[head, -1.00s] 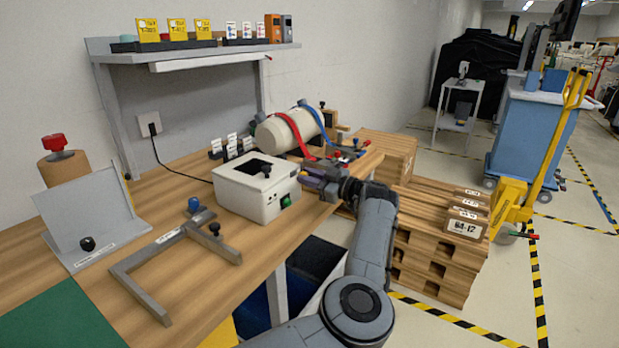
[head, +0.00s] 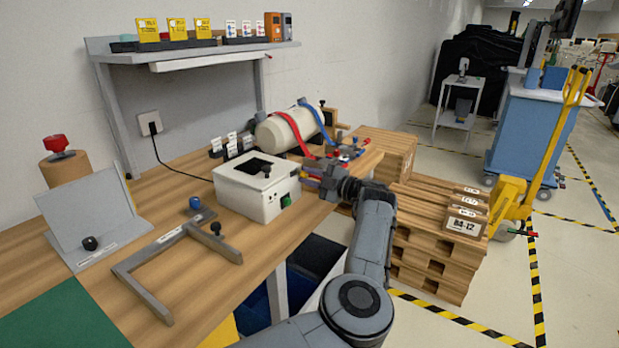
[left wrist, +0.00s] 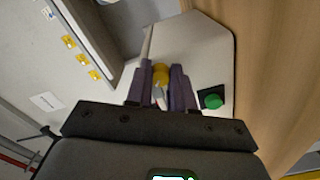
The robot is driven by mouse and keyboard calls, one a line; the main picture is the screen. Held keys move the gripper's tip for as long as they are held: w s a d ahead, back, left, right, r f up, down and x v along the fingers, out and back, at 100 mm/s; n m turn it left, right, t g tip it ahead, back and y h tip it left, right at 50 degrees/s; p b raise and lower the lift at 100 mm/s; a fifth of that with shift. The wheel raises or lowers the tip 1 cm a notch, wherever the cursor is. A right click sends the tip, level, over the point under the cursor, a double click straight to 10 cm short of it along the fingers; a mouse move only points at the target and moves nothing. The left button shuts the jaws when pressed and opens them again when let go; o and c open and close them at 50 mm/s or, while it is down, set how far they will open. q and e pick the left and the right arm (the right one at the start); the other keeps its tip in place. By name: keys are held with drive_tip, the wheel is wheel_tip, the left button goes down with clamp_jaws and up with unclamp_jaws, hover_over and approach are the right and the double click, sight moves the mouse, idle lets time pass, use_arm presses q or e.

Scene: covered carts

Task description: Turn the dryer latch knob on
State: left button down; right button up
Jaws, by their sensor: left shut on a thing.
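A white box-shaped unit (head: 247,199), which I take for the dryer, stands on the wooden bench. It has a dark opening and a small black knob (head: 266,170) on top, and a green button (head: 286,201) on its front. The button also shows in the left wrist view (left wrist: 212,101). My left gripper (head: 309,178) is at the right end of the unit. In the left wrist view my purple fingers (left wrist: 160,86) are shut on a small yellow-ended knob (left wrist: 161,72) in front of the white face. Its lower part is mostly hidden between the fingers. My right gripper is out of view.
A cream tank (head: 284,131) with red and blue bands lies behind the unit. A grey bracket frame (head: 150,262) and an angled plate (head: 88,215) are on the bench at left. Wooden pallets (head: 430,243) stand to the right of my arm.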

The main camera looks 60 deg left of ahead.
use_arm(q)
drive_tip(key=shift+n, duration=0.6)
drive_tip(key=c, duration=1)
unclamp_jaws()
drive_tip(key=shift+d, duration=0.1)
drive_tip(key=shift+w+d, duration=0.2)
drive_tip(key=p+v, duration=0.2)
drive_tip(key=v, duration=0.8)
drive_tip(key=shift+d, duration=0.1)
